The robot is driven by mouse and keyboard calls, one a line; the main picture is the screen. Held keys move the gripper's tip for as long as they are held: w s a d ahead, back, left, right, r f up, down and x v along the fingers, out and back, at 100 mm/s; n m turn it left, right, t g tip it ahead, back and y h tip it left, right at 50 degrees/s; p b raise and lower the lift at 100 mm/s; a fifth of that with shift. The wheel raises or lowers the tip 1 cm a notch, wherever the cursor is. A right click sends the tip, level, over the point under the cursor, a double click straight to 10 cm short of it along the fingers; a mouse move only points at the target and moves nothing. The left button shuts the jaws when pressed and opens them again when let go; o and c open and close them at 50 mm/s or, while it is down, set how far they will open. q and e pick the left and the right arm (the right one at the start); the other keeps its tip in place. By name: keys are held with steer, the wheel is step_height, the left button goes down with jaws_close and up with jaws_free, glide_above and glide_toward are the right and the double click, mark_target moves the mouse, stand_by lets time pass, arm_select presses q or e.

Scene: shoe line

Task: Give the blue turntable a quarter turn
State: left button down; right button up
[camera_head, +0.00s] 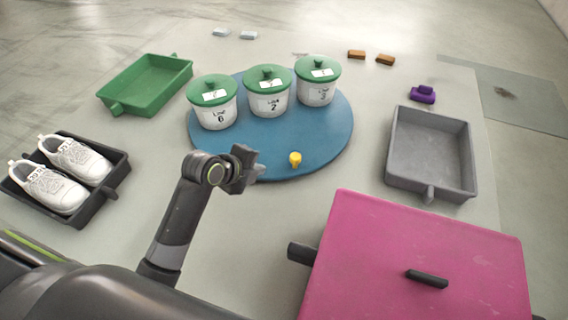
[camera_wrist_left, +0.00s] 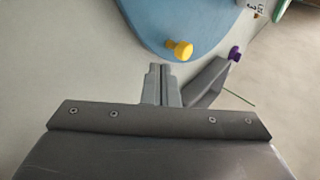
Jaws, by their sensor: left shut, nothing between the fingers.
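The blue turntable (camera_head: 330,130) is a round flat disc in the middle of the table. Three white pots with green lids stand towards its back: a left pot (camera_head: 213,108), a middle pot (camera_head: 268,96) and a right pot (camera_head: 317,86). A yellow knob (camera_head: 295,159) stands up near the turntable's front edge. In the left wrist view the knob (camera_wrist_left: 181,50) and part of the turntable (camera_wrist_left: 165,18) lie just beyond the fingertips. My left gripper (camera_head: 258,172) is shut and empty, left of the knob and apart from it. My right gripper is not in view.
A green tray (camera_head: 150,84) is at back left, a black tray (camera_head: 118,178) with white shoes at left. A grey tray (camera_head: 430,187) is at right, a pink box (camera_head: 400,240) at front right. A purple object (camera_head: 423,95) and small orange-brown blocks (camera_head: 356,54) lie farther back.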

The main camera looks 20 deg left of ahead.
arm_select(q)
steer(key=s+m, duration=0.1)
steer(key=m, duration=0.1)
steer(key=b, duration=0.1)
glide_toward(293, 166)
step_height(293, 166, down, 4)
steer(key=shift+a+r, duration=0.1)
steer(key=shift+a, duration=0.1)
steer(key=w, duration=0.1)
steer(key=w+d, duration=0.1)
steer(key=w, duration=0.1)
steer(key=shift+d+f, duration=0.2)
steer(key=shift+f, duration=0.05)
steer(key=shift+w+d, duration=0.25)
steer(key=shift+w, duration=0.2)
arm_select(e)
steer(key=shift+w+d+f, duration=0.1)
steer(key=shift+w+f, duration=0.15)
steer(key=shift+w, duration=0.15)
arm_select(q)
steer(key=shift+w+d, duration=0.1)
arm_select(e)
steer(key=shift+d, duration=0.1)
